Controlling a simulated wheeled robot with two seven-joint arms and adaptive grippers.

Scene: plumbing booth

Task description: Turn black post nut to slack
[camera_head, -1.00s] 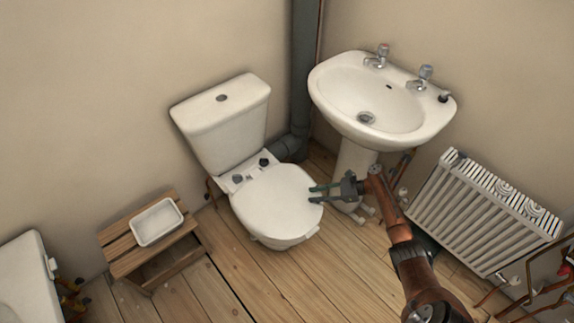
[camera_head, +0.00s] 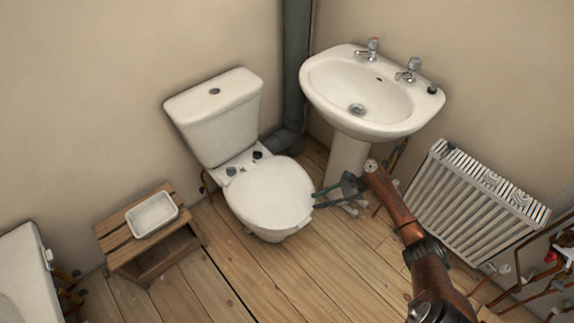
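Two small dark knobs sit at the hinge end of the toilet seat, a left one (camera_head: 231,171) and a right one (camera_head: 257,155). They look like post nuts, but I cannot tell which is the black one. The closed white lid (camera_head: 268,195) lies in front of them. My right gripper (camera_head: 315,199) is open and empty. Its two fingers point left, with the tips at the lid's right edge as seen from above, well away from the knobs. I cannot tell whether they touch the lid. My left gripper is out of view.
The cistern (camera_head: 215,115) stands behind the knobs, with a grey pipe (camera_head: 296,75) to its right. The basin (camera_head: 365,95) and its pedestal are behind my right gripper. A radiator (camera_head: 475,200) is at right, a wooden stool (camera_head: 120,232) at left. The floor in front is clear.

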